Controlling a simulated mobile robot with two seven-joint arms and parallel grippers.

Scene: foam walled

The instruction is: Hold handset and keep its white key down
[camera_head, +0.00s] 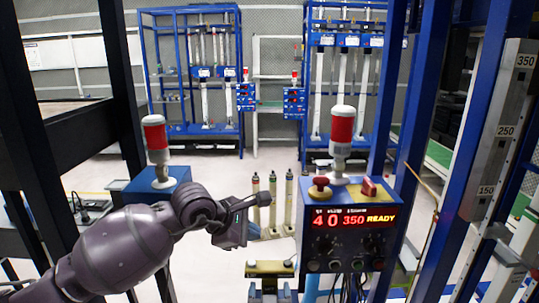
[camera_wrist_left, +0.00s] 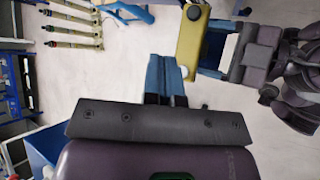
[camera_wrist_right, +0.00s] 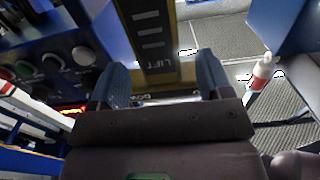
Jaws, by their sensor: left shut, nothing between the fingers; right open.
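The yellow handset (camera_head: 270,268) is low in the middle of the head view. The right wrist view shows its dark face (camera_wrist_right: 150,30), with pale bars and the word LIFT, between and beyond the fingers. It also shows in the left wrist view (camera_wrist_left: 190,45). My right gripper (camera_wrist_right: 163,75) is open, one blue finger on each side of the handset's near end; contact is unclear. My left gripper (camera_head: 258,201) is shut and empty, higher than the handset and apart from it; its fingers (camera_wrist_left: 165,75) are together.
A blue control box (camera_head: 345,225) with a red READY display and knobs stands right of the handset. Red-and-white beacons (camera_head: 341,130) stand on the boxes. Several slim cylinders (camera_head: 272,205) stand behind my left gripper. Blue posts (camera_head: 420,120) rise at right.

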